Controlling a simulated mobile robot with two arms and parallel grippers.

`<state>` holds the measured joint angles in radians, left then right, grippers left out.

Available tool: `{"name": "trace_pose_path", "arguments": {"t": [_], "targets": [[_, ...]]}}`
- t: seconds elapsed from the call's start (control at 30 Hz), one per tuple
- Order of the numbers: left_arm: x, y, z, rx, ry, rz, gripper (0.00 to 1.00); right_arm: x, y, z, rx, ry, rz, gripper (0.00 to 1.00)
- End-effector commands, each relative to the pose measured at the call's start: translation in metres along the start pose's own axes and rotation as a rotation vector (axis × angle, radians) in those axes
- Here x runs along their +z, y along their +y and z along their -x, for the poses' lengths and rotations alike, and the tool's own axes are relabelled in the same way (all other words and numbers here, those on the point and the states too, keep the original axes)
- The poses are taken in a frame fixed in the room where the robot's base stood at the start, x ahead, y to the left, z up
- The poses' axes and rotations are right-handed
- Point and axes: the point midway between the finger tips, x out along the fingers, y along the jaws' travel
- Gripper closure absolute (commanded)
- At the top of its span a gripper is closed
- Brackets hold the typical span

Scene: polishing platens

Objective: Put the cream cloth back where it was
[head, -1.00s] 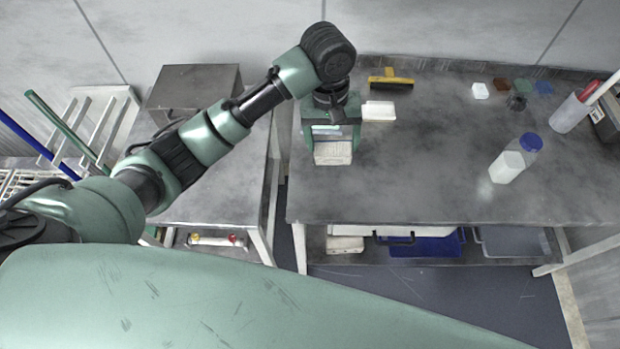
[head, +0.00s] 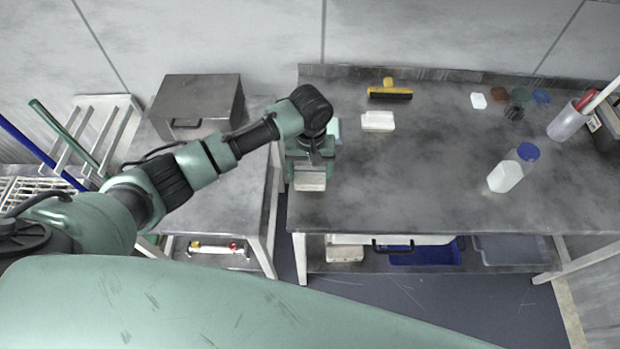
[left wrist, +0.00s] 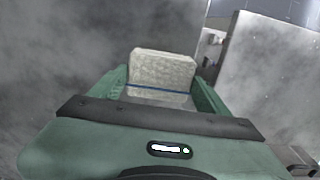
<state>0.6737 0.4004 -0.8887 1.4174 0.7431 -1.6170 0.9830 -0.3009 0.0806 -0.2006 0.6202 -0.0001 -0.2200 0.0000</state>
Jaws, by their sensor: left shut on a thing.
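The cream cloth (head: 310,184) looks like a folded pad at the lower end of my left gripper (head: 311,169). In the left wrist view the cream cloth (left wrist: 163,70) is pale and woven, with a blue stripe across it. There it sits between the two green fingers of my left gripper (left wrist: 160,88), which is shut on it. In the head view the gripper is over the left front corner of the grey workbench (head: 430,185). I cannot tell its height above the top. My right gripper is not in view.
A white block (head: 378,122) and a yellow-and-black brush (head: 389,90) lie behind the gripper. A blue-capped bottle (head: 506,175) and small coloured pads (head: 541,97) are to the right. A lower shelf holds a blue tray (head: 425,254). A gap separates the left bench (head: 222,190).

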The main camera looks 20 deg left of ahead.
Motion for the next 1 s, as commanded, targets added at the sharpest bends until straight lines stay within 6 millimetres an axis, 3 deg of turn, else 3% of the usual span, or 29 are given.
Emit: {"name": "trace_pose_path", "arguments": {"t": [0.3, 0.57, 0.6, 0.67, 1.0], "targets": [[0.001, -0.001, -0.040, -0.003, -0.001, 0.000, 0.56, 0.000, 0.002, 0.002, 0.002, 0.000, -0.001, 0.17], [0.000, 0.000, -0.046, -0.001, 0.001, -0.001, 0.56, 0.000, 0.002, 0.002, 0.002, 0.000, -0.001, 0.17], [0.000, 0.000, -0.046, -0.001, 0.001, -0.001, 0.21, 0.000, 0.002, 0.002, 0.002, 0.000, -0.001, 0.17], [0.000, 0.000, -0.046, -0.001, 0.000, -0.001, 0.04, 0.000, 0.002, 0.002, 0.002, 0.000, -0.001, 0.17], [0.000, 0.000, -0.044, 0.000, 0.001, -0.001, 0.02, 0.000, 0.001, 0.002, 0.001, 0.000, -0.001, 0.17]]}}
